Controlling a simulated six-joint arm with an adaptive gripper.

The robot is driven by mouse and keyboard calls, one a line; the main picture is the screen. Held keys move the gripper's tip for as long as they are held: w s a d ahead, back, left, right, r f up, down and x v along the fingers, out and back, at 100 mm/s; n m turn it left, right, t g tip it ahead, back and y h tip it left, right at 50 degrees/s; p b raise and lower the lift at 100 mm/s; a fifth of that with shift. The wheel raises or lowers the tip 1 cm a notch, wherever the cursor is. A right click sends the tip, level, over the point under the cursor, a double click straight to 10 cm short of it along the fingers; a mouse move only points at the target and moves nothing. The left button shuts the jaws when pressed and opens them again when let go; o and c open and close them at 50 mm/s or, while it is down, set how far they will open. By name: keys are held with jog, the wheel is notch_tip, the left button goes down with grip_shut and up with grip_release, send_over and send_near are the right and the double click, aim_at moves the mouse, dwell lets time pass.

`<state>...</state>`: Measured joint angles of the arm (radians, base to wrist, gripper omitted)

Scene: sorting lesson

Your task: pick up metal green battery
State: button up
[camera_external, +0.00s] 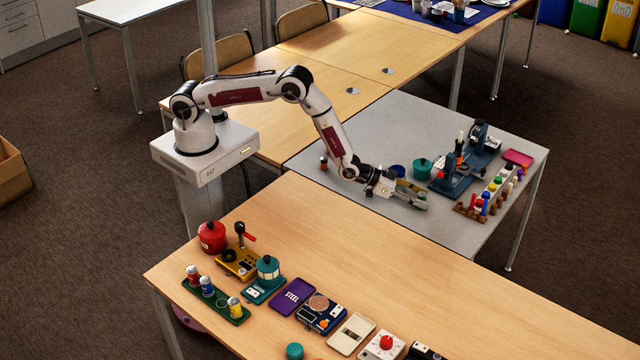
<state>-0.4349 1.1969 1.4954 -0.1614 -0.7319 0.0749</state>
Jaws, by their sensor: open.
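My gripper (422,200) is low over the grey table (375,125), near its front edge, with its fingers pointing right. Its fingers are open, but small and partly merged with the grey tabletop. I cannot make out a green battery for certain; one may be hidden by the gripper. A small dark cylinder with an orange band (323,163) stands at the left of the grey table. On the front wooden table, a green rack (216,300) holds a red cell (193,275), a blue cell (207,287) and a yellow cell (235,307).
A teal pot (422,169) and a blue bowl (397,171) stand just behind my gripper. Blue microscope-like devices (455,172) and a rack of coloured pegs (487,205) stand to the right. Several devices line the wooden table (440,300). The grey table's back left is clear.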

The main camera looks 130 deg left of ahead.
jog(key=shift+w+a+f, duration=0.2)
jog(key=shift+w+a, duration=0.05)
jog(key=shift+w, duration=0.1)
dwell(0.4)
grip_shut()
